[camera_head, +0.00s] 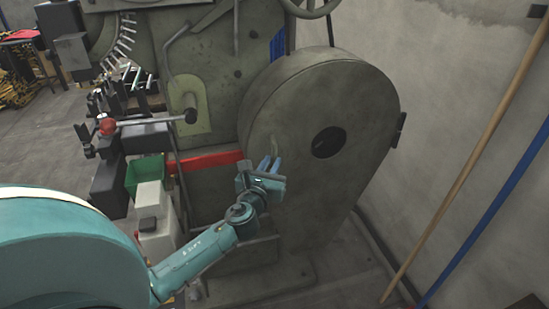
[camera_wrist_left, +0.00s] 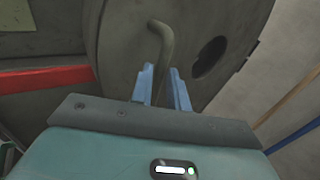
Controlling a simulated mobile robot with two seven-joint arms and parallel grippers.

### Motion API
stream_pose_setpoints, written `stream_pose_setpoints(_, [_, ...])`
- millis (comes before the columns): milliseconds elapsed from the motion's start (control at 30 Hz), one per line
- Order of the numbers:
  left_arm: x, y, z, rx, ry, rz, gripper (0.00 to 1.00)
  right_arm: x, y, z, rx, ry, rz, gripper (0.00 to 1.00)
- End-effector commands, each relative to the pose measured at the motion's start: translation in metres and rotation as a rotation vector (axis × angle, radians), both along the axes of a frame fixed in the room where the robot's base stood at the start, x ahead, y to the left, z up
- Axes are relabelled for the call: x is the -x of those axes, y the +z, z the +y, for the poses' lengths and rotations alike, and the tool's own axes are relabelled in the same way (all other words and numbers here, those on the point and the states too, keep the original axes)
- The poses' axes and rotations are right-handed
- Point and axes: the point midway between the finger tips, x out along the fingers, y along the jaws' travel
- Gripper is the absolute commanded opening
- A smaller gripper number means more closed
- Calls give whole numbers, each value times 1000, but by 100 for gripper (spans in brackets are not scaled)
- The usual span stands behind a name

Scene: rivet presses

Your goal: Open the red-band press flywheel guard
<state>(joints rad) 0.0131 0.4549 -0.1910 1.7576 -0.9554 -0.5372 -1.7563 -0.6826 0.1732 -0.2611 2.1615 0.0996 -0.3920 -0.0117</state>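The flywheel guard (camera_head: 345,95) is a large grey-green rounded cover on the right side of the press in the head view. It lies flat against the press, with a dark round hole (camera_head: 328,142). A bent rod handle (camera_head: 274,142) stands on its face near the left edge. My left gripper (camera_head: 270,163) is at this handle. In the left wrist view the handle (camera_wrist_left: 162,42) runs down between the two blue fingers (camera_wrist_left: 161,85). Whether the fingers press on it cannot be told. The red band (camera_head: 208,161) crosses the press left of the gripper. My right gripper is out of view.
A wooden pole (camera_head: 470,155) and a blue pole (camera_head: 492,208) lean at the right wall.

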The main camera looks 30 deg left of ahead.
Motion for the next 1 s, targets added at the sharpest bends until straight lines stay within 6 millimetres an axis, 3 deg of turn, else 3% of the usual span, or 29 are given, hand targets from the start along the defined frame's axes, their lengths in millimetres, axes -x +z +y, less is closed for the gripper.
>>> stream_pose_setpoints(100, [-17, 0, 4, 0, 0, -1, 17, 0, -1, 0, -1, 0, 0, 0])
stream_pose_setpoints(300, [-29, 0, 8, 0, -1, 0, 17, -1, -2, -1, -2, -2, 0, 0])
stream_pose_setpoints(567, [-29, 0, 8, 1, -1, 1, 17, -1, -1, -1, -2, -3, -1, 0])
stream_pose_setpoints(767, [-29, 0, 8, 1, -1, 1, 1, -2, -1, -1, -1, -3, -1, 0])
stream_pose_setpoints(1000, [-29, 0, 8, 1, -1, 1, 0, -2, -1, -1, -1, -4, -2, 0])
